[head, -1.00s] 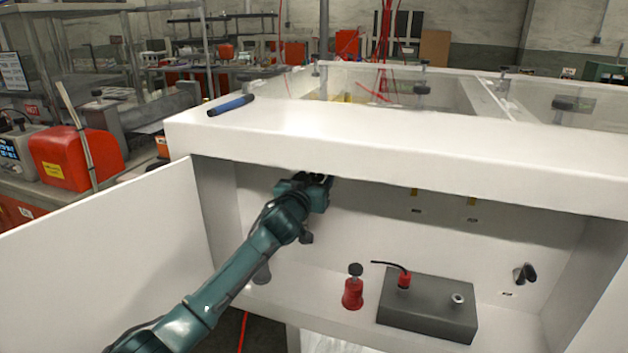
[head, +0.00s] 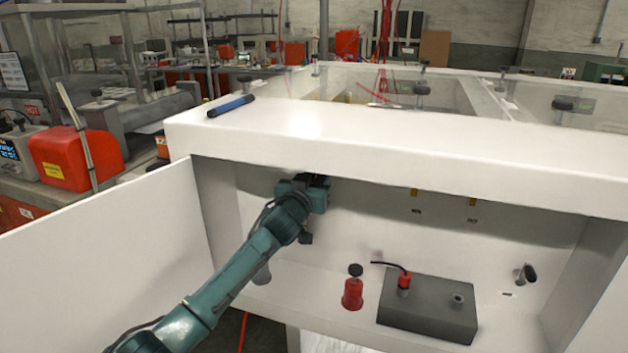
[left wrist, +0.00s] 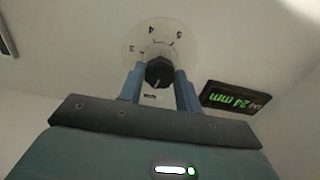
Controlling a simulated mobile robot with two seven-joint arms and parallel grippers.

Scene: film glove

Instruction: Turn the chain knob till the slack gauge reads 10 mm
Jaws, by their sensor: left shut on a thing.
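The chain knob (left wrist: 158,74) is a dark round knob in front of a pale dial (left wrist: 158,46) with numbers, seen in the left wrist view. My left gripper (left wrist: 160,82) is shut on the knob, one blue finger on each side of it. The slack gauge (left wrist: 237,99) is a black display to the right of the knob, its green digits upside down and reading 24 mm. In the head view my left gripper (head: 312,180) reaches into the open cabinet under its top edge, which hides the knob and the gauge. My right gripper is not in view.
The white cabinet (head: 380,150) has an open door (head: 100,250) at left. Inside stand a red bottle-like item (head: 352,292) and a grey box (head: 428,308) with a cable. A blue-black tool (head: 231,105) lies on top. The cabinet's right interior is mostly free.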

